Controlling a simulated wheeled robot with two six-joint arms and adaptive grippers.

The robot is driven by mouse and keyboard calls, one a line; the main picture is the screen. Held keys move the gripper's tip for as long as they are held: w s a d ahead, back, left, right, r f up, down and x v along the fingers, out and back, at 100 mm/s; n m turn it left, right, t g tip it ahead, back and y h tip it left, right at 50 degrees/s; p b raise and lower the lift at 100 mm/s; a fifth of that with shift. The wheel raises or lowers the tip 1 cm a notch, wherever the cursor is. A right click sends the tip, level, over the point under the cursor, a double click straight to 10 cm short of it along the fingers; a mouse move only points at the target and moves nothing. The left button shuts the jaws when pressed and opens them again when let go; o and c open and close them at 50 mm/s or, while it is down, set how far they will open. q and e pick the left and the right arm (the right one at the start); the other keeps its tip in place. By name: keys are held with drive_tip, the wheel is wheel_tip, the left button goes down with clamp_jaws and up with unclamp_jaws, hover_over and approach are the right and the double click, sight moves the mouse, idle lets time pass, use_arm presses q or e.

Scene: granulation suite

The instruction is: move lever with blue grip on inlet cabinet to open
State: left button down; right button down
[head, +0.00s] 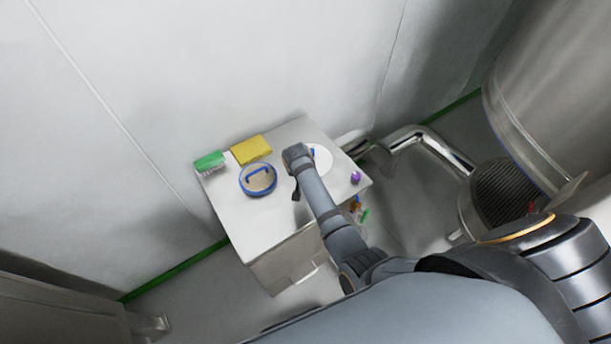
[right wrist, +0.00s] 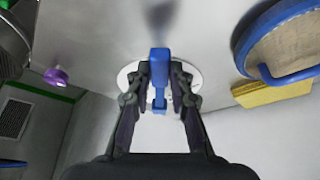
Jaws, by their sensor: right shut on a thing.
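The inlet cabinet (head: 240,215) is a pale grey box near the middle of the head view. A white round plate (head: 321,158) lies on its top, partly covered by my right arm. In the right wrist view, the blue grip (right wrist: 158,62) of the lever stands in front of this white plate (right wrist: 126,76). My right gripper (right wrist: 160,76) has its two fingers closed on either side of the blue grip. In the head view, my right gripper (head: 297,156) is over the cabinet top and hides the lever. My left gripper is not in view.
On the cabinet top are a green brush (head: 209,161), a yellow sponge (head: 251,150), a round blue-rimmed lid with a blue handle (head: 258,179) and a purple knob (head: 355,177). Metal pipes (head: 430,140) and a large steel vessel (head: 550,80) stand to the right.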

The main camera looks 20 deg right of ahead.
drive_tip(key=shift+w, duration=0.1)
drive_tip(key=c, duration=1.2)
unclamp_jaws()
